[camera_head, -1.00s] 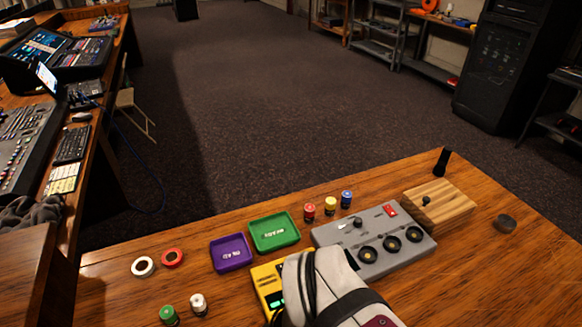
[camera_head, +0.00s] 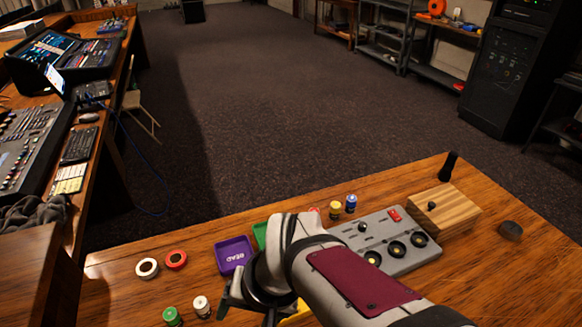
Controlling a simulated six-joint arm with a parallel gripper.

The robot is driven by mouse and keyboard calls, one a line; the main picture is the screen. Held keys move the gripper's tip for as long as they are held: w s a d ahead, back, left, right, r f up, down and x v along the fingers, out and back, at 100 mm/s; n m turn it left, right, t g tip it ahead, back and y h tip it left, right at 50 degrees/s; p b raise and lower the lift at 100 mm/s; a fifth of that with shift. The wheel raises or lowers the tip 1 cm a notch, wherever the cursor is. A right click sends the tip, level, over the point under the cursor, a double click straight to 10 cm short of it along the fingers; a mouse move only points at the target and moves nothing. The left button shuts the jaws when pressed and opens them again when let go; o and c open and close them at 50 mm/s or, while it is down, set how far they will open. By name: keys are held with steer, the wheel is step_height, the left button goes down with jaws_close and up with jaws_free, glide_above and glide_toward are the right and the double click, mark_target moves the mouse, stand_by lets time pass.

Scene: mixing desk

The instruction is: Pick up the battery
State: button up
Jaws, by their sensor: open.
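No object is clearly recognisable as the battery. Small capped cylinders stand on the wooden desk: a green one (camera_head: 172,317) and a white one (camera_head: 201,306) at the front left, a yellow one (camera_head: 335,209) and a blue one (camera_head: 351,203) behind the grey control box. I cannot tell whether any of these is a battery. My gripper (camera_head: 246,312) is open, pointing down just right of the white cylinder. Nothing shows between its fingers, though their tips are partly unclear.
A purple tray (camera_head: 233,270) and a mostly hidden green tray (camera_head: 260,235) lie behind my gripper. White (camera_head: 147,268) and red (camera_head: 176,260) rings lie left. The grey box (camera_head: 415,262), wooden block (camera_head: 460,212), black upright object (camera_head: 449,166) and dark puck (camera_head: 511,230) stand right.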

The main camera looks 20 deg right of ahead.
steer(key=w+d+f+m+t+h, duration=0.1)
steer(key=w+d+t, duration=0.15)
steer(key=w, duration=0.75)
steer(key=w+d+f+m+t+h, duration=0.1)
steer(key=w+m+t, duration=0.15)
steer(key=w, duration=0.75)
steer(key=m+g+h, duration=0.2)
steer(key=m+h, duration=0.2)
steer(key=h, duration=0.9)
glide_toward(335, 205)
steer(key=x, duration=1)
steer(key=shift+d, duration=0.25)
jaws_close()
